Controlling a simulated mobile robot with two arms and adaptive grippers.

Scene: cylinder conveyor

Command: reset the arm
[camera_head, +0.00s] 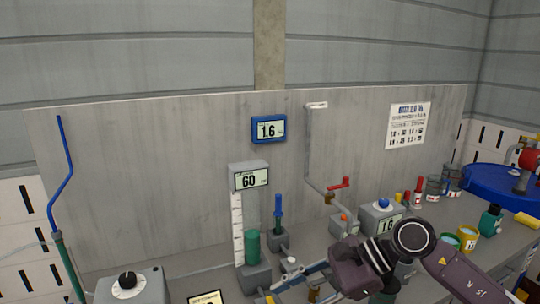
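My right arm comes in from the lower right and bends at a dark, rounded joint in front of the bench. My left arm and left gripper are not in view. I see nothing held.
The grey bench carries a measuring column (249,181) reading 60, a green cylinder (252,247), a blue-handled tool (278,214), a dial box (127,285) and a box with a blue button (383,205). A red-handled valve (339,184) and cups (467,238) stand near my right arm. A blue drum (497,182) is far right.

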